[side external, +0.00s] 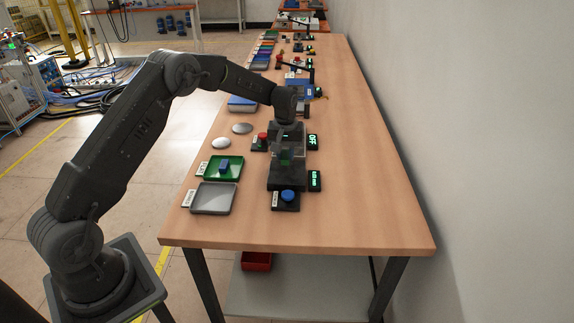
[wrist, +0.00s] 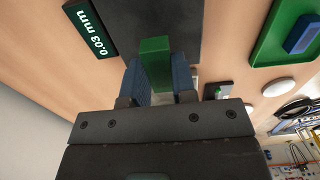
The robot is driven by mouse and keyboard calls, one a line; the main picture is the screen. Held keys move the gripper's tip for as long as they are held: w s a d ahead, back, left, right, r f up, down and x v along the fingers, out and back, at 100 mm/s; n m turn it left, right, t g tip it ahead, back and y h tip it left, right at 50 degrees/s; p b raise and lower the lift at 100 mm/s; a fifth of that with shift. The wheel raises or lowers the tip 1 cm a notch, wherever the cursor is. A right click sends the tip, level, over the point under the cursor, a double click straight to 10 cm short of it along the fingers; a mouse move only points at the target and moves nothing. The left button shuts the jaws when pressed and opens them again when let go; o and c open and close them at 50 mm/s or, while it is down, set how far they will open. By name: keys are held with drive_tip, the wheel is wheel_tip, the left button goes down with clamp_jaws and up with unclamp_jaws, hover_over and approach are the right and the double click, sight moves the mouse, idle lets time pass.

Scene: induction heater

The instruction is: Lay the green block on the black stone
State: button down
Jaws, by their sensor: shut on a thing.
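The green block (wrist: 155,58) is between the two blue finger pads of my gripper (wrist: 158,75) in the wrist view. My gripper is shut on it. The black stone (wrist: 185,22) is a flat dark slab beyond the block in the wrist view. In the side view the stone (side external: 287,180) lies on the table, and my gripper (side external: 286,152) is over its far part, with the block (side external: 286,159) small and partly hidden between the fingers. I cannot tell whether the block touches the stone.
A blue button (side external: 288,196) is at the stone's near end, with a lit display (side external: 315,181) to the right. A red knob (side external: 262,138) stands left of the gripper. A green tray (side external: 211,177) holding a blue block (side external: 224,165) and a grey tray (side external: 212,199) lie left. The table's right side is clear.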

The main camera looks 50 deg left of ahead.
sight(287, 172)
drive_tip(key=shift+w+d+f, duration=0.2)
drive_tip(key=shift+d+f, duration=0.05)
drive_tip(key=shift+f, duration=1.85)
drive_tip(key=shift+f, duration=0.1)
drive_tip(key=c, duration=0.9)
unclamp_jaws()
drive_tip(key=shift+f, duration=0.1)
